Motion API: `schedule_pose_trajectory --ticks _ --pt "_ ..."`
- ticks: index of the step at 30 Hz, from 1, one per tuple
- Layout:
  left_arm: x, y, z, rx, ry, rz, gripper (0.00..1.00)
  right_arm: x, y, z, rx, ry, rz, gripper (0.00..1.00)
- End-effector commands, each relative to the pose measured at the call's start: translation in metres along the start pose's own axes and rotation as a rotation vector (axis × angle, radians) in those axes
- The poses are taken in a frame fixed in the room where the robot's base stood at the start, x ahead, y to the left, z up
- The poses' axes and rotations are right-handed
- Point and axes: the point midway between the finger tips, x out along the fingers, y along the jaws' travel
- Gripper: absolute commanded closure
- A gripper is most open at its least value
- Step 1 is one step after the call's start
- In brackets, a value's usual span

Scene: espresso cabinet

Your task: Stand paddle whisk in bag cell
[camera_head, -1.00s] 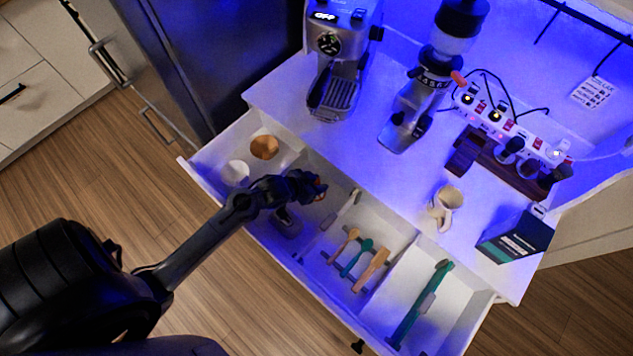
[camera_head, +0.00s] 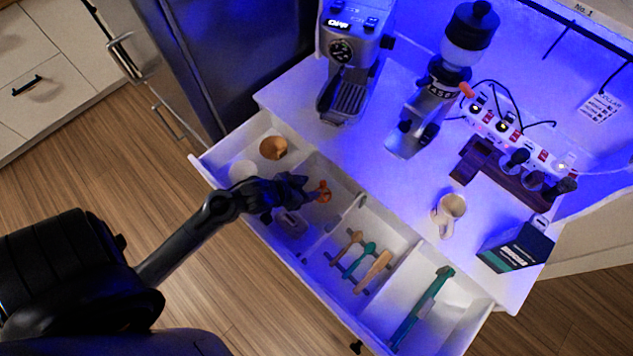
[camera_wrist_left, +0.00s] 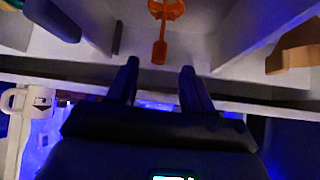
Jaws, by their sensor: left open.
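An orange tool with a looped head, which fits the paddle whisk, shows in the left wrist view (camera_wrist_left: 160,42) and as a small orange patch in the head view (camera_head: 323,193). My left gripper (camera_wrist_left: 160,78) is open and empty; the tool lies beyond its fingertips, in line with the gap. In the head view my left gripper (camera_head: 306,189) hangs over the open drawer (camera_head: 283,264) and hides part of the tool. The drawer has several cells; I cannot tell which is the bag cell. My right gripper is not in view.
A brown round piece (camera_head: 273,147) and a white one (camera_head: 242,171) lie in the left cell. A grey object (camera_head: 290,223) lies below my gripper. Tan and teal tools (camera_head: 372,270) and a long teal tool (camera_head: 422,308) lie rightward. A mug (camera_head: 448,213) stands on the counter.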

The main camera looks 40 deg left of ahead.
Motion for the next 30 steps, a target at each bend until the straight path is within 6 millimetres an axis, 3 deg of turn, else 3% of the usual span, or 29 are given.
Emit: schedule_pose_trajectory --ticks 3,11,24,30 --pt "-0.019 0.0 -0.001 0.001 -0.001 -0.001 0.49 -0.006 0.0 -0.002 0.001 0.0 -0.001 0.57" --pt "-0.041 0.008 0.001 0.012 -0.037 -0.027 0.49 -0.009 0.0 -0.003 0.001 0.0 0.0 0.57" --pt "-0.111 0.079 0.03 0.039 -0.423 -0.037 0.49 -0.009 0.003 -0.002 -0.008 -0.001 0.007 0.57" --pt "-0.122 0.089 0.035 0.039 -0.476 -0.011 0.49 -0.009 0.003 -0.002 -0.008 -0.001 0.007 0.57"
